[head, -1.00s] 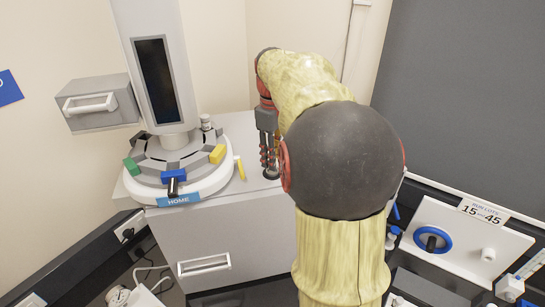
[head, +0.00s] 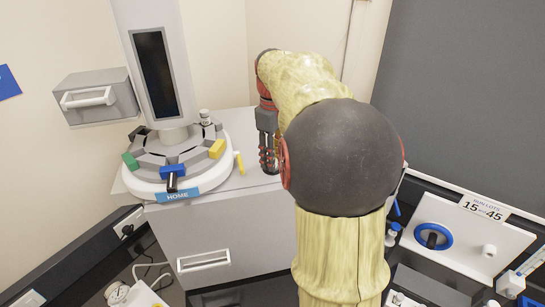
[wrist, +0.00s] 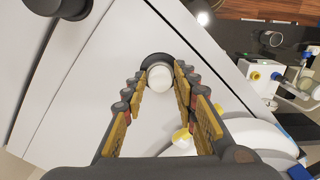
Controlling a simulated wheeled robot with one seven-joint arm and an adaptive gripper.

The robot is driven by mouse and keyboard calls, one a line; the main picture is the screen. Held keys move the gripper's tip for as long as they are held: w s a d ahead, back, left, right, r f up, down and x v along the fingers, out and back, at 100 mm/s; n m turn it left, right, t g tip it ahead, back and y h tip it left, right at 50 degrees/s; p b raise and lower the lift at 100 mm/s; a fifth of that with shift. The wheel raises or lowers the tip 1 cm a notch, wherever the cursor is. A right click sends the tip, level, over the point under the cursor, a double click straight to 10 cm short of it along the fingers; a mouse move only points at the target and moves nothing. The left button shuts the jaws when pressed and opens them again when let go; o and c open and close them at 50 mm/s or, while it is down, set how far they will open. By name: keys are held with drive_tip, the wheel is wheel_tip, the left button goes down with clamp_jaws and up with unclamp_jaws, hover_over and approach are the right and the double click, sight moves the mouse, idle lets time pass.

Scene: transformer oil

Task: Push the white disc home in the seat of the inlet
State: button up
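The white disc (wrist: 159,78) shows in the wrist view between and beyond my fingertips. It lies over a dark round ring (wrist: 156,58), which looks like the seat of the inlet, on the pale cabinet top. The ring's far edge shows past the disc; I cannot tell whether the disc is fully down. My gripper (wrist: 159,74) is open, with one finger on each side of the disc and small gaps to it. In the head view my gripper (head: 268,160) points down over the dark ring (head: 273,172) near the cabinet's edge. The disc is hidden there.
A round carousel (head: 165,182) with coloured blocks and a HOME label stands left of my gripper on the cabinet. A yellow-and-white peg (head: 239,163) is between them. A white panel with a blue ring (head: 433,237) is at the right.

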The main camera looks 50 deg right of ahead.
drive_tip(key=o, duration=0.3)
wheel_tip(320, 180, up, 12)
idle(0.7)
idle(0.5)
